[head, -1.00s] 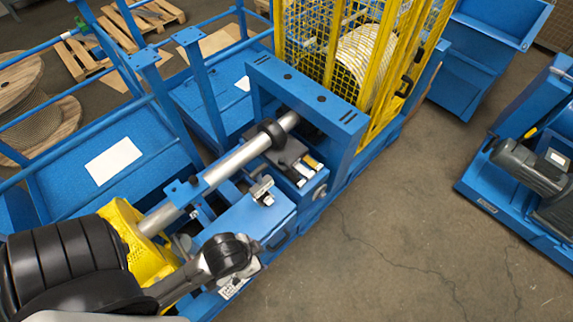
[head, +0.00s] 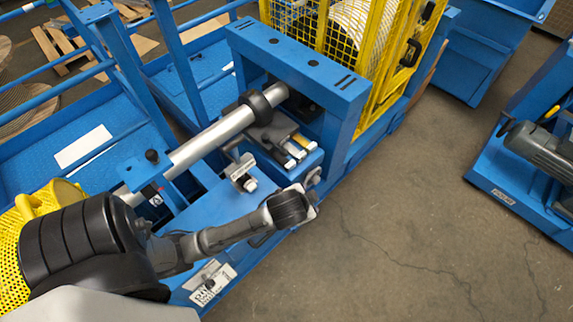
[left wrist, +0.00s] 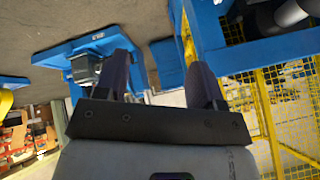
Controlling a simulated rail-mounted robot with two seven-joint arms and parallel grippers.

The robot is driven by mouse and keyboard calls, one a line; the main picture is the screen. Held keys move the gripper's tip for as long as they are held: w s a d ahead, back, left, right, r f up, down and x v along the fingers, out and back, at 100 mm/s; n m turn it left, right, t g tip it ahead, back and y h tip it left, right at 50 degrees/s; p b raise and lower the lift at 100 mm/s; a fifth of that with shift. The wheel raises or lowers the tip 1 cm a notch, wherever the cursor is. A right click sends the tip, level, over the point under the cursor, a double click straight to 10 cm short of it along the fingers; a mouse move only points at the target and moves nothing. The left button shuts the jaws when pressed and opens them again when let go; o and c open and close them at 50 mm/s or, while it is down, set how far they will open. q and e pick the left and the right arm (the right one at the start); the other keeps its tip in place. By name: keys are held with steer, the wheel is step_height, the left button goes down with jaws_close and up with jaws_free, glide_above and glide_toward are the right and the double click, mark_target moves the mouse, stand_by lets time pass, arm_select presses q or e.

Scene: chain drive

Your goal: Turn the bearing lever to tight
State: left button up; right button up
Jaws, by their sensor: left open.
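The black round bearing collar (head: 262,103) sits around the silver shaft (head: 215,138) beside the blue frame. Near it are a small silver clamp-like part (head: 241,173) and grey parts with silver and yellow ends (head: 290,150). A small round silver part (head: 313,176) is on the block's right side. I cannot tell which part is the bearing lever. My left gripper (head: 308,200) is just below the round silver part in the head view; contact is unclear. In the left wrist view its two dark fingers (left wrist: 160,62) are apart with nothing between them. My right gripper is not in view.
A tall blue frame (head: 300,62) and yellow mesh cage (head: 385,70) stand behind the block. A white label plate (head: 210,283) is at the front.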

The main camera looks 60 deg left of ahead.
arm_select(q)
steer(key=w+a+f+n+y+b, duration=0.1)
steer(key=w+a+f+b, duration=0.1)
steer(key=f+b, duration=0.15)
steer(key=w+a+f+y+b, duration=0.1)
steer(key=w+a+f+b, duration=0.1)
steer(key=f, duration=0.2)
steer(key=n+g+y+b, duration=0.3)
steer(key=n+y+b, duration=0.4)
steer(key=n, duration=0.6)
glide_toward(285, 155)
steer(key=shift+y, duration=0.5)
steer(key=b+x, duration=0.1)
steer(key=x, duration=0.5)
steer(key=b+x, duration=0.1)
steer(key=x, duration=0.4)
steer(key=shift+w+a+f, duration=0.2)
steer(key=shift+w+f, duration=0.05)
steer(key=shift+f, duration=0.15)
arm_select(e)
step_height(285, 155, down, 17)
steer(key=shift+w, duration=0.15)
arm_select(q)
steer(key=shift+c, duration=0.3)
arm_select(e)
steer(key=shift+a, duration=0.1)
